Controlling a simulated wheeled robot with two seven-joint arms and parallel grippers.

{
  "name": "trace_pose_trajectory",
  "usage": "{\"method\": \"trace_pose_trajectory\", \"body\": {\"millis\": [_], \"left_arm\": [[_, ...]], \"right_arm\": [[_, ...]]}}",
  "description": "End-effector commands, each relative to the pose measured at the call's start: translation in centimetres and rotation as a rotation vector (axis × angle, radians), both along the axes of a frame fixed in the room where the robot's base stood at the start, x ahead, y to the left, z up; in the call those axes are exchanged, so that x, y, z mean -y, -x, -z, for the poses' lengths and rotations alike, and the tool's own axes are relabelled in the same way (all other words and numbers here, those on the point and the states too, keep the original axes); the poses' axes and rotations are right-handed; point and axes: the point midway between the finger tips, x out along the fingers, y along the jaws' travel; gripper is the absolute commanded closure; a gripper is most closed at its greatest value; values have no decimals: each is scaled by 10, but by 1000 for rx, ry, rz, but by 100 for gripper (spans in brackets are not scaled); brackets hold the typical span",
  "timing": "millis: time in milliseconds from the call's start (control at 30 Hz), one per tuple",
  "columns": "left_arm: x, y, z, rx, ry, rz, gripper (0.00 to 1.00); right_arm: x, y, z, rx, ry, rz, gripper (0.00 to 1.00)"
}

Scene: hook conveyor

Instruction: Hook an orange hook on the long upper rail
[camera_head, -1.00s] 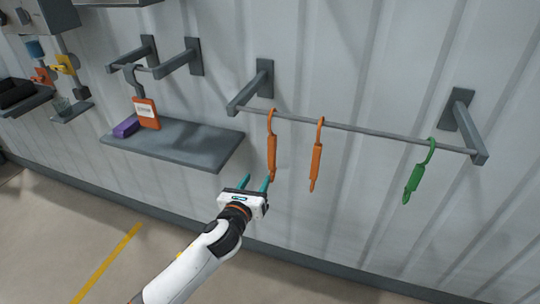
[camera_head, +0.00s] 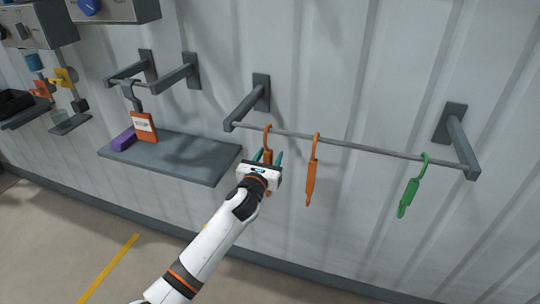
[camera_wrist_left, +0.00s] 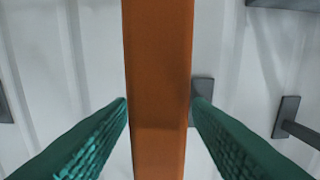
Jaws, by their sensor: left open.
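The long upper rail (camera_head: 345,144) runs along the wall between two brackets. Two orange hooks hang from it: the left orange hook (camera_head: 268,138) and the second orange hook (camera_head: 311,180) to its right. A green hook (camera_head: 412,185) hangs near the rail's right end. My left gripper (camera_head: 267,158) is at the left orange hook, its jaws on either side of the body. In the left wrist view the orange body (camera_wrist_left: 158,80) stands upright between the open teal fingers, with narrow gaps at the tips. My gripper hides its lower part in the head view. My right gripper is not in view.
A grey shelf (camera_head: 172,158) juts from the wall at left, bearing a purple block (camera_head: 123,139). An orange tag (camera_head: 144,127) hangs above it from a short rail. Another small shelf (camera_head: 70,124) is farther left. The floor below is open.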

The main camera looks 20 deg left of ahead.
Motion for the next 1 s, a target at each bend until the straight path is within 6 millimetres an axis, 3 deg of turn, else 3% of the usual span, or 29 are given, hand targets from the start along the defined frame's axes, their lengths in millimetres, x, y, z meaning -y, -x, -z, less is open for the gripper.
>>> {"method": "trace_pose_trajectory", "body": {"millis": [367, 667, 700, 733, 833, 1000], "left_arm": [[1, -7, 0, 0, 1, 1, 55], [1, -7, 0, -1, 1, 1, 100], [1, -7, 0, -1, 1, 1, 100], [1, -7, 0, -1, 1, 1, 85], [1, -7, 0, -1, 1, 1, 100], [1, -7, 0, -1, 1, 1, 100]], "right_arm": [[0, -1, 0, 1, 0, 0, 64], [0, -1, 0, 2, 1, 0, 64], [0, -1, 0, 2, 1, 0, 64], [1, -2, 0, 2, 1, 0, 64], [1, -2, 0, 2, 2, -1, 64], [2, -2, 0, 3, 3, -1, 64]]}}
